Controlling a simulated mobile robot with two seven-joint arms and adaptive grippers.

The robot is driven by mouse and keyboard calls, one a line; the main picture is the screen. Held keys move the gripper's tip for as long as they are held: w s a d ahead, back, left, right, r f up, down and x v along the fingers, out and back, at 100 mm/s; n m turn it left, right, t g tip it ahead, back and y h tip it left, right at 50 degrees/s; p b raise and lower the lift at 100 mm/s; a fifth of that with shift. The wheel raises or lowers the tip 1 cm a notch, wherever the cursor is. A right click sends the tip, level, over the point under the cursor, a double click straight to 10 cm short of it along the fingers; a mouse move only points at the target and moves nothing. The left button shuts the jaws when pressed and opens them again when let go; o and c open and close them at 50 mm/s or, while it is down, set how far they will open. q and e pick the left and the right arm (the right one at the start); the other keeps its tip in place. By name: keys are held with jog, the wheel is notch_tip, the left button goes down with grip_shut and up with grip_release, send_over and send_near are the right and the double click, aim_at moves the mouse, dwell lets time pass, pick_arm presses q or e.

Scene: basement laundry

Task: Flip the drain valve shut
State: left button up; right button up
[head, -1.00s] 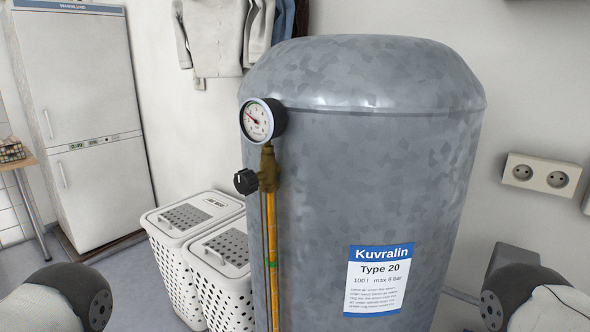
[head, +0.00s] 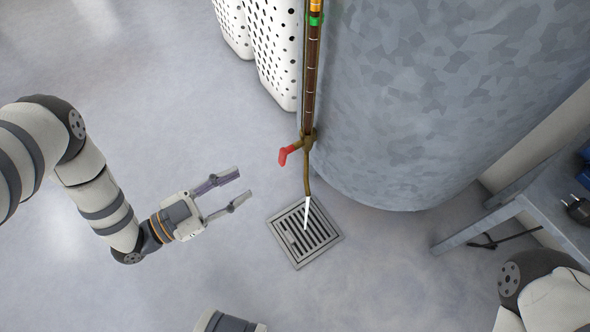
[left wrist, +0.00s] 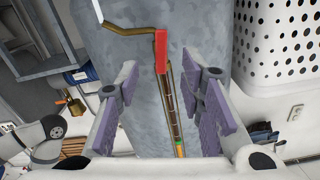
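The drain valve's red handle (head: 289,153) sticks out sideways to the left from a brass body (head: 308,138) at the foot of the gauge tube. A white stream (head: 307,213) runs from its bent spout (head: 307,180) to the floor drain. My left gripper (head: 244,184) is open and empty, left of the handle and apart from it. In the left wrist view, the red handle (left wrist: 161,52) appears beyond the gap between the purple-padded fingers (left wrist: 160,78). My right gripper's fingers are not in view.
The grey tank (head: 430,100) stands right behind the valve. A slotted floor drain (head: 305,233) lies below the spout. White perforated hampers (head: 275,50) stand at upper left, and a grey table (head: 520,205) at right.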

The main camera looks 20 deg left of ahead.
aim_at(280, 161)
pick_arm(q)
jog(key=x, duration=0.4)
jog(key=b+x, duration=0.1)
jog(key=x, duration=0.3)
jog(key=b+x, duration=0.1)
jog(key=x, duration=0.3)
jog(key=shift+w+r, duration=0.1)
jog(key=shift+r, duration=0.25)
grip_shut()
